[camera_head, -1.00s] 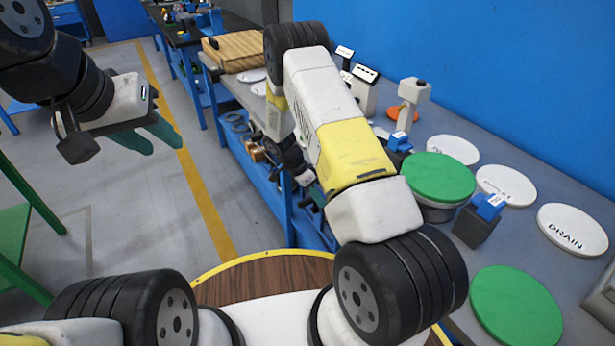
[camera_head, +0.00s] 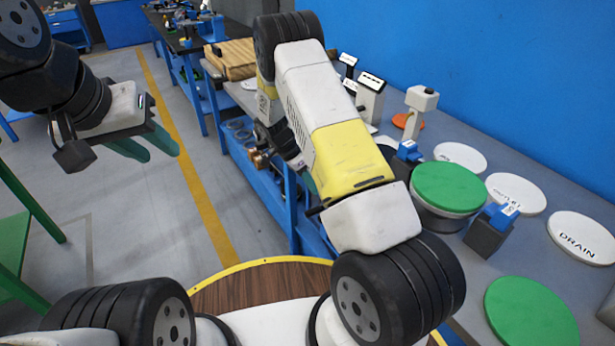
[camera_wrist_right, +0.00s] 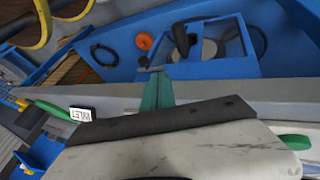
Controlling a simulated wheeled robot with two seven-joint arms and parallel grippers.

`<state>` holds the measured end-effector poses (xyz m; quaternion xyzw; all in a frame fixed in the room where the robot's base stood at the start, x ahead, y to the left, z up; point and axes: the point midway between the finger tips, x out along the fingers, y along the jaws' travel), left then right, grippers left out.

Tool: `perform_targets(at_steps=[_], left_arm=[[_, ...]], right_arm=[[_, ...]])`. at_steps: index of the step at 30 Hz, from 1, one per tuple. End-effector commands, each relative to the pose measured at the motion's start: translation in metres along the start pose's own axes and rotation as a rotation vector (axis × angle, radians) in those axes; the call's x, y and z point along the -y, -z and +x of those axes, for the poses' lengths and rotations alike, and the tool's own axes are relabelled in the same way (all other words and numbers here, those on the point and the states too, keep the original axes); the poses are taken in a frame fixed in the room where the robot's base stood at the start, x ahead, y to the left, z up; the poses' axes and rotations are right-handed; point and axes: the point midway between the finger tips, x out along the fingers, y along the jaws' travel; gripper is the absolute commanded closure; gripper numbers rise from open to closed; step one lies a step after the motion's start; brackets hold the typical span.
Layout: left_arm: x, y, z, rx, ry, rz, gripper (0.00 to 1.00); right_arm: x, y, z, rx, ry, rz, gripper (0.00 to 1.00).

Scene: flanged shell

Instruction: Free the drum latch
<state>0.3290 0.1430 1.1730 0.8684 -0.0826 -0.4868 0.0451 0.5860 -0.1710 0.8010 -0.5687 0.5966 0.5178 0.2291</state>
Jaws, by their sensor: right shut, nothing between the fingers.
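On the bench at right in the head view stands a drum-like round body (camera_head: 440,217) with a green lid (camera_head: 450,187). Dark blocks with blue tops stand beside it, one in front (camera_head: 490,230) and one behind (camera_head: 408,151). I cannot tell which part is the drum latch. My left gripper (camera_head: 150,148) hangs over the floor at left, its two green fingers slightly apart and empty. My right gripper is hidden behind its own arm in the head view. In the right wrist view my right gripper (camera_wrist_right: 157,88) is shut and empty, above the bench's edge and blue lower shelf.
White discs lie on the bench, one marked DRAIN (camera_head: 582,237). Another green disc (camera_head: 530,312) lies near the front. A white post-like device (camera_head: 420,105) stands farther back. An INLET label (camera_wrist_right: 80,114) shows in the right wrist view. Open floor lies left of the bench.

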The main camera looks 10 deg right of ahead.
Motion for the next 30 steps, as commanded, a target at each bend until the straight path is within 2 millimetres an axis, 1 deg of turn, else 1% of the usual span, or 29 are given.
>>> perform_targets(at_steps=[1, 3, 6, 9, 20, 23, 26, 29, 30], left_arm=[[0.0, 0.0, 0.0, 0.0, 0.0, 0.0, 0.64], [0.0, 0.0, 0.0, 0.0, 0.0, 0.0, 0.64], [0.0, 0.0, 0.0, 0.0, 0.0, 0.0, 0.64], [0.0, 0.0, 0.0, 0.0, 0.0, 0.0, 0.64], [0.0, 0.0, 0.0, 0.0, 0.0, 0.0, 0.64], [0.0, 0.0, 0.0, 0.0, 0.0, 0.0, 0.64], [0.0, 0.0, 0.0, 0.0, 0.0, 0.0, 0.64], [0.0, 0.0, 0.0, 0.0, 0.0, 0.0, 0.64], [0.0, 0.0, 0.0, 0.0, 0.0, 0.0, 0.64]], right_arm=[[0.001, 0.0, -0.012, 0.0, 0.004, 0.002, 1.0], [0.001, 0.0, -0.022, 0.0, 0.003, 0.001, 1.0], [0.001, 0.0, -0.034, 0.0, 0.002, 0.001, 1.0], [0.0, 0.0, -0.041, 0.001, 0.001, 0.002, 1.0], [0.0, 0.0, -0.044, 0.001, 0.0, 0.001, 1.0], [-0.002, 0.002, -0.048, 0.009, 0.007, -0.006, 1.0], [-0.011, 0.009, -0.066, 0.04, 0.036, -0.041, 1.0], [-0.029, 0.021, -0.096, 0.093, 0.093, -0.11, 1.0], [-0.039, 0.025, -0.11, 0.116, 0.124, -0.147, 1.0]])
